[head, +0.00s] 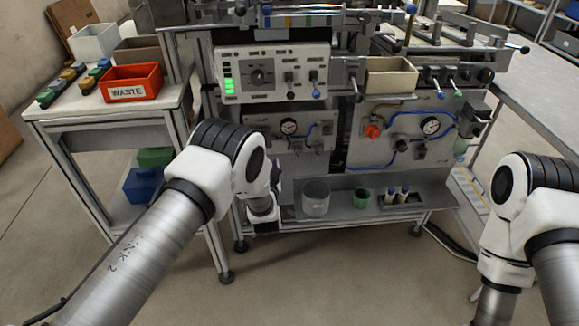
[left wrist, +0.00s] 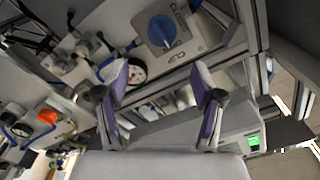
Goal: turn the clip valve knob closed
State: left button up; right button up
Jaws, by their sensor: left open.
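The clip valve knob (left wrist: 162,30) is a round blue knob on a light plate marked CLIP in the left wrist view. In the head view my left arm covers the knob. My right gripper is out of sight; only my right arm shows there.
A gauge (left wrist: 131,71) sits beside the knob plate. The head view shows a control box (head: 275,75) above, a red knob (head: 373,131) and blue hoses to the right, and a grey cup (head: 316,197) and green cup (head: 361,197) on the lower shelf.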

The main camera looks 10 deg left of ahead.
pick_arm(q)
jog(key=x, duration=0.8)
jog(key=shift+a+f+b, duration=0.35)
jog(key=shift+a+f, duration=0.05)
jog(key=shift+s, duration=0.2)
jog(key=c, duration=1.1)
